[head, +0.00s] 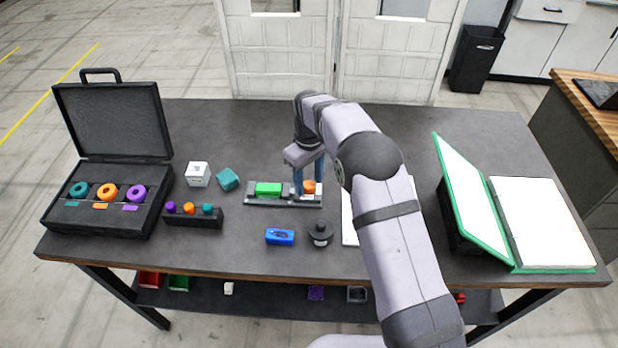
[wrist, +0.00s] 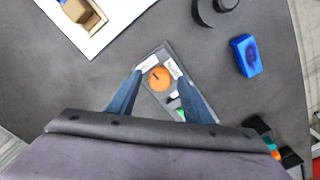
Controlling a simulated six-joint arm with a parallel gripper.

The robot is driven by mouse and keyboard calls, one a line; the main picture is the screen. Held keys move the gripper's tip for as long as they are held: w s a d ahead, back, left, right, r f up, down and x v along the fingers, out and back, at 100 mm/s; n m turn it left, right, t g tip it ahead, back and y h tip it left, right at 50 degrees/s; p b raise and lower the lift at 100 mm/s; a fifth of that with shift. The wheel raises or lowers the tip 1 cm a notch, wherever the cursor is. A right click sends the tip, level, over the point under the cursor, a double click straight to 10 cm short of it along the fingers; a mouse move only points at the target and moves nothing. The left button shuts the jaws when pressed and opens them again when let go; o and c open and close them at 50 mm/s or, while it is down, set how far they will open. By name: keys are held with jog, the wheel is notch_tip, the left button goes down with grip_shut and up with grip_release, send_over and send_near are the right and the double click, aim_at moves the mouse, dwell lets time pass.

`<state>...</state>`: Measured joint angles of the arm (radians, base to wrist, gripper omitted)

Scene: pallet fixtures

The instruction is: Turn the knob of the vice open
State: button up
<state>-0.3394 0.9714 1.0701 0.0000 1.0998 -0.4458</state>
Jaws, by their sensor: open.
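The vice (head: 284,201) is a grey fixture at the middle of the table, with a green block (head: 268,189) on its left part. Its orange knob (head: 309,187) is at the right end, partly hidden by my gripper in the head view. In the wrist view the round orange knob (wrist: 160,78) shows a dark mark and lies between two white labels. My gripper (head: 308,180) points down over the knob. In the wrist view its two blue fingers (wrist: 158,82) are apart, one on each side of the knob; I cannot tell whether they touch it.
A blue block (head: 280,237) and a dark round weight (head: 320,233) stand in front of the vice. A white cube (head: 198,174), a teal cube (head: 228,179) and a black peg rack (head: 193,216) are left. An open case (head: 107,198) and a green binder (head: 500,267) flank the table.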

jog(key=c, duration=1.1)
jog(key=shift+o, duration=0.2)
jog(key=shift+m, duration=0.5)
jog(key=m, duration=0.3)
jog(key=shift+m, duration=0.4)
jog(key=m, duration=0.9)
jog(key=shift+r+b, duration=0.1)
jog(key=shift+b, duration=0.2)
jog(key=m, duration=0.4)
jog(key=shift+w, duration=0.1)
